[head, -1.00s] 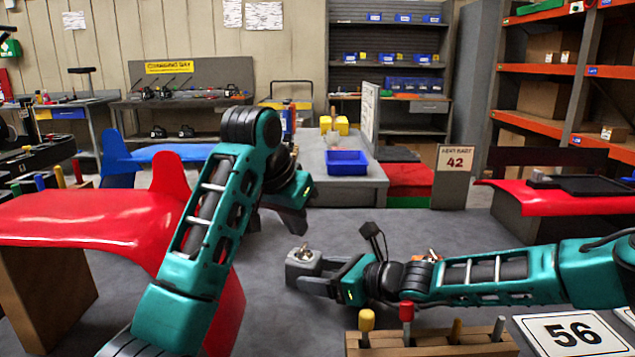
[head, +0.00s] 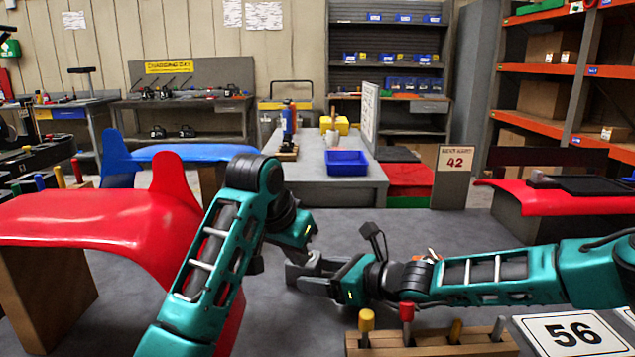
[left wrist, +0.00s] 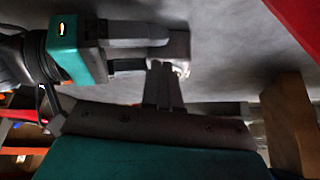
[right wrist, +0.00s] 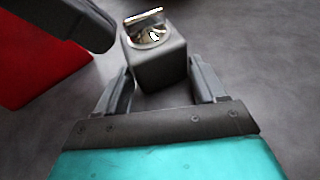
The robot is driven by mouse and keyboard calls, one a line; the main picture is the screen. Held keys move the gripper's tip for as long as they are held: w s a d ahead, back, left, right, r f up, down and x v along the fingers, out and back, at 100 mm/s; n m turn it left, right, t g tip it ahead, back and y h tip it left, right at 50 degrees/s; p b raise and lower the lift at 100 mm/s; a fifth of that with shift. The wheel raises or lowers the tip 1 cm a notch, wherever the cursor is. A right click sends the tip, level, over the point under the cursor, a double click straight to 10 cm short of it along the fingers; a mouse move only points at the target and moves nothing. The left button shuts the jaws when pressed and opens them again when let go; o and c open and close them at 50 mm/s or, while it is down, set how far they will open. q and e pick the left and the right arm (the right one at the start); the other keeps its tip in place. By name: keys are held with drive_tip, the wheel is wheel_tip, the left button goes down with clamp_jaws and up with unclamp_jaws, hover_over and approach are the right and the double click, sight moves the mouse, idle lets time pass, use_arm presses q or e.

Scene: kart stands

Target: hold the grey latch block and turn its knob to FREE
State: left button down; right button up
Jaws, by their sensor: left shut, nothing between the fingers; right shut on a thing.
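The grey latch block (right wrist: 158,68) is held between the two fingers of my right gripper (right wrist: 162,80), off the floor. Its shiny metal knob (right wrist: 147,30) is on top, with a raised bar running roughly left to right in the right wrist view. No lettering is readable on it. In the head view the block (head: 293,273) shows only partly and the knob is hidden behind my left gripper (head: 310,258). My left gripper is shut and empty, pointing down close by the knob. In the right wrist view its fingers (right wrist: 85,22) are left of the knob, apart from it.
A red curved panel (head: 90,215) on a wooden support stands at left, close to my left arm. Grey floor lies open around the block.

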use_arm(q)
drive_tip(key=shift+w, duration=0.3)
use_arm(e)
drive_tip(key=shift+s+a, duration=0.1)
drive_tip(key=shift+c, duration=0.3)
use_arm(q)
drive_tip(key=shift+a, duration=0.25)
use_arm(e)
drive_tip(key=shift+a, duration=0.1)
use_arm(q)
drive_tip(key=shift+w+a, duration=0.2)
drive_tip(key=shift+a, duration=0.05)
use_arm(e)
drive_tip(key=shift+c, duration=0.3)
use_arm(q)
drive_tip(key=shift+w+a, duration=0.35)
drive_tip(key=shift+a, duration=0.25)
use_arm(e)
drive_tip(key=shift+d, duration=0.2)
use_arm(q)
drive_tip(key=shift+s+a, duration=0.2)
wheel_tip(320, 180, up, 6)
idle(0.4)
